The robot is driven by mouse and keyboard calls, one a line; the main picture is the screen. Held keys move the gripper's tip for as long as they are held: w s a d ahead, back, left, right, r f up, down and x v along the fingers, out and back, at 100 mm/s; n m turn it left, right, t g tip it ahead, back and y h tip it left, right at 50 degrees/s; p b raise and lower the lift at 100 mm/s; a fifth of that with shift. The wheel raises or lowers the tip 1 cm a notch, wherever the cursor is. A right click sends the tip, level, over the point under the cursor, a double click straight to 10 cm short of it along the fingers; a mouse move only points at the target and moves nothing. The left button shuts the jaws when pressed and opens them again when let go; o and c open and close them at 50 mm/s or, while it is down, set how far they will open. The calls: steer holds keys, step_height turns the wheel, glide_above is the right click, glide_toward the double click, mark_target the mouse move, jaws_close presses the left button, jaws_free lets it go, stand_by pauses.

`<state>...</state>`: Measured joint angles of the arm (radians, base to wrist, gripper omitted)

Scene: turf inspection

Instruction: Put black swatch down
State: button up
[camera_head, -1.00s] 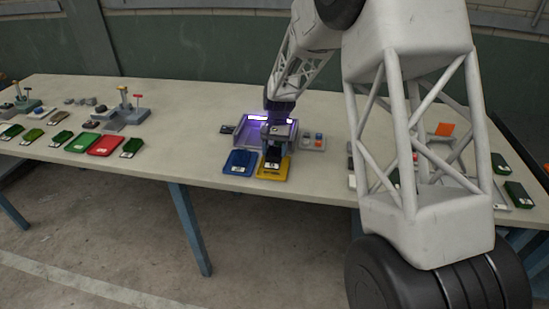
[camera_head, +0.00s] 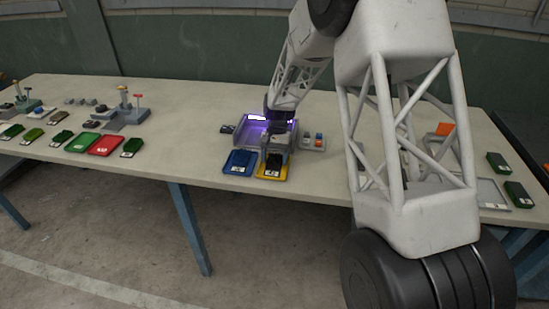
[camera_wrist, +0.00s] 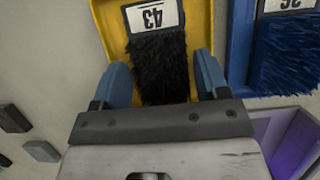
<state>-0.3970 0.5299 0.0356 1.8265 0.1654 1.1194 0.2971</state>
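The black swatch, a dark bristly piece with a white label reading 43, lies in the yellow tray (camera_head: 282,178). In the wrist view the black swatch (camera_wrist: 158,68) is against the yellow tray (camera_wrist: 107,42), its label toward the top. My gripper (camera_wrist: 165,75) has a blue-grey finger on each side of the swatch. Yellow shows between the right finger and the swatch, so the fingers look open around it. In the head view my gripper (camera_head: 274,150) is low over the yellow tray, partly hiding the swatch.
A blue tray (camera_head: 235,170) with a dark blue swatch stands close left of the yellow tray. A purple-lit grey box (camera_head: 250,128) is just behind. Small blocks (camera_head: 313,141) sit at the right.

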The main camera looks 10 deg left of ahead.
steer(key=shift+r, duration=0.15)
steer(key=v, duration=1.2)
stand_by(1.0)
